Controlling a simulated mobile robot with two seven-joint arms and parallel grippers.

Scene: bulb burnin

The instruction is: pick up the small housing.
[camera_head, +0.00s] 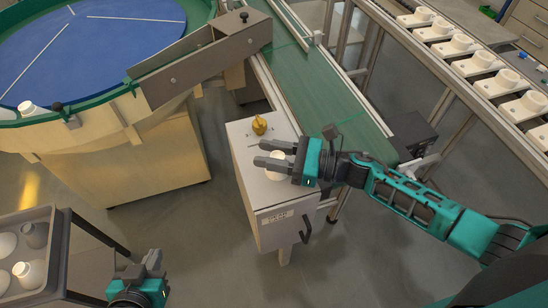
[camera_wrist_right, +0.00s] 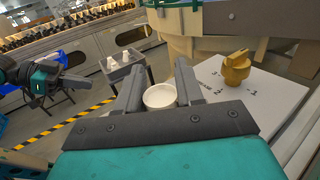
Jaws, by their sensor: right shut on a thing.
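A small white housing (camera_head: 276,167) is between the fingers of my right gripper (camera_head: 270,155), above the front part of the light cabinet top. In the right wrist view its round open rim (camera_wrist_right: 160,96) shows between the two fingers (camera_wrist_right: 158,92), which are shut on it. The fingers hide part of its sides, and I cannot tell whether it touches the cabinet top. My left gripper (camera_head: 146,264) is at the lower left, near the grey crate and apart from the housing. I cannot tell whether its fingers are open or shut.
The cabinet (camera_head: 262,212) carries a brass selector knob (camera_head: 259,125) just behind my right gripper. A grey crate (camera_head: 47,232) with white and grey pieces is at lower left. A blue bowl feeder (camera_head: 75,50) and green conveyor (camera_head: 315,85) lie behind; a row of white housings (camera_head: 483,62) is at right.

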